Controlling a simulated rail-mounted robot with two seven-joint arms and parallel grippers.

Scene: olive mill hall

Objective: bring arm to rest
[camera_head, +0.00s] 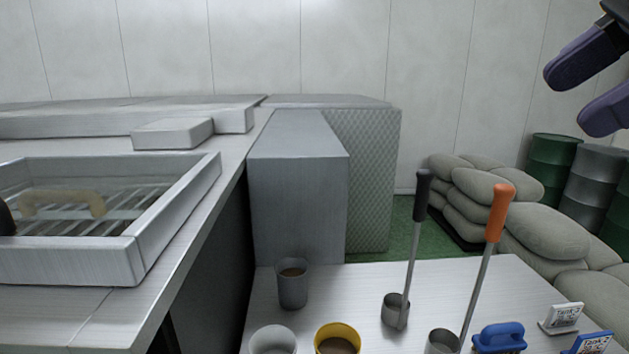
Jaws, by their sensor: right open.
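My right gripper (590,88) is at the top right, in front of the wall and high above the white table. Its two dark purple fingers are apart with nothing between them. It touches nothing in view. The rest of the right arm is cut off by the picture's edge. My left gripper is not in view.
The white table (350,290) bears a grey cup (292,285), a yellow cup (337,337), ladles with black (422,190) and orange (500,205) handles, and small signs (562,318). A metal counter with a tray (140,262) stands left. Sacks (545,230) and drums (552,165) stand right.

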